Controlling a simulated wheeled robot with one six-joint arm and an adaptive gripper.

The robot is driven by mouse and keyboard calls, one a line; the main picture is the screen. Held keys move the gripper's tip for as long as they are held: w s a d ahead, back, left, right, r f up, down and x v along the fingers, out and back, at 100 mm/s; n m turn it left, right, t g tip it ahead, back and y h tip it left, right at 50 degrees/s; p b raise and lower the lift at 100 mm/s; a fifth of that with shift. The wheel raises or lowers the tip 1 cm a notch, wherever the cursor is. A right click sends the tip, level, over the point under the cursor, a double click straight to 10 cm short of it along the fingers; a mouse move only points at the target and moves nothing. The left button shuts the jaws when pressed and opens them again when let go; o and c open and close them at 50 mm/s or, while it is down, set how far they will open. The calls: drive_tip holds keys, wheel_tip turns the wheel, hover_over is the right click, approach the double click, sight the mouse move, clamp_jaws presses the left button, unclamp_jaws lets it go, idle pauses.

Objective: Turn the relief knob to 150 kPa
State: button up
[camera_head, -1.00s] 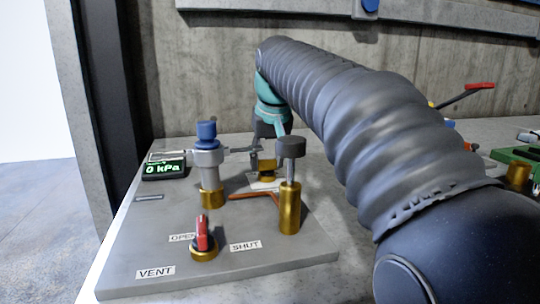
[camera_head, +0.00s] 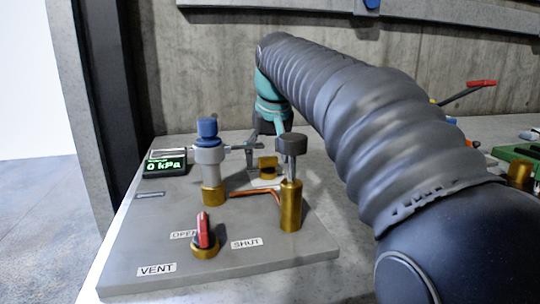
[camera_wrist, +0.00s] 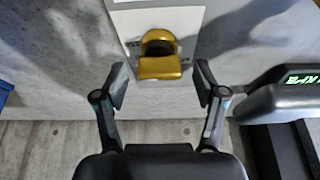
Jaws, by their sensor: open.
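A small brass knob-like part (camera_head: 267,165) sits on a white plate at the back of the grey panel (camera_head: 205,270). It shows at the top centre of the wrist view (camera_wrist: 160,66); I cannot read a scale on the plate. No readable label shows which part is the relief knob. My gripper (camera_wrist: 161,88) is open and empty, its two fingertips apart on either side of the line to the brass part, not touching it. In the head view my gripper is partly hidden by the black-capped post. The display (camera_head: 166,164) reads 0 kPa.
A blue-topped valve (camera_head: 208,160) and a black-capped brass post (camera_head: 291,190) stand in front of the brass part. A red lever (camera_head: 203,232) sits near the OPEN, SHUT and VENT labels. A concrete wall (camera_head: 200,60) rises behind the bench.

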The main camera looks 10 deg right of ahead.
drive_tip(key=v, duration=1.2)
drive_tip(key=shift+f, duration=0.15)
drive_tip(key=x, duration=1.2)
